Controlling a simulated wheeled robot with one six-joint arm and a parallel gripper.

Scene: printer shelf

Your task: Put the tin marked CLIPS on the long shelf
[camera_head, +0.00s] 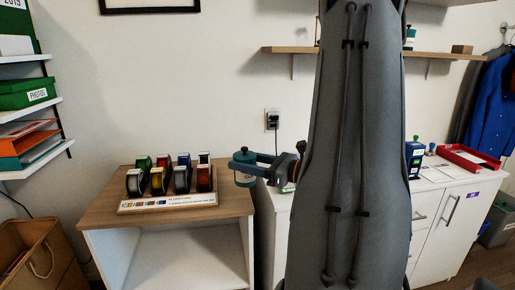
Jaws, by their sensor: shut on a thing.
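My gripper (253,170) is shut on a small teal tin (243,155) with a pale label, held just right of the tape rack. The writing on the label is too small to read. The long wooden shelf (284,50) runs along the wall at the upper right. My own arm covers its middle. A similar teal tin (410,37) stands on the shelf's right part, next to a small brown box (462,49).
A wooden-topped cabinet (98,208) bears a rack of several tape rolls (168,178). A white cabinet (452,195) with a red tray (468,158) stands at the right. Green and orange boxes fill shelves at the left. The shelf's left end looks mostly clear.

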